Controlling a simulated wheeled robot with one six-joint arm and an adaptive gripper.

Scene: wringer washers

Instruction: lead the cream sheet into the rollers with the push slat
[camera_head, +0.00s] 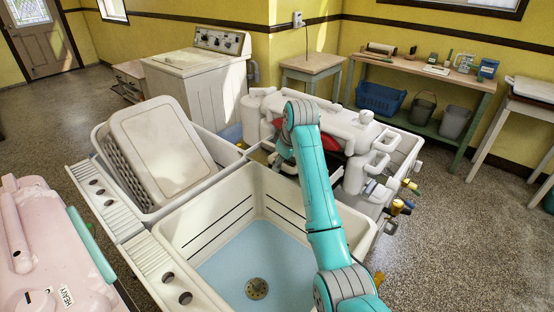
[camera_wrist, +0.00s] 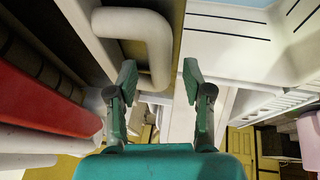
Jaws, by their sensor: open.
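My gripper (camera_wrist: 160,82) is open in the wrist view, with its two green fingers apart and nothing held between them. A bent white pipe (camera_wrist: 155,45) passes close by the left finger. In the head view a red part (camera_head: 335,138) shows under the white wringer housing (camera_head: 342,120), partly behind my teal arm. I cannot make out the cream sheet or the push slat for certain in either view.
The front sink tub (camera_head: 205,215) has a pale blue bottom and looks empty. A cream basket (camera_head: 160,140) leans in the left tub. A pink machine (camera_head: 45,250) with a teal bar (camera_head: 90,245) stands at the left. Valves and pipes (camera_head: 395,205) project at the right.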

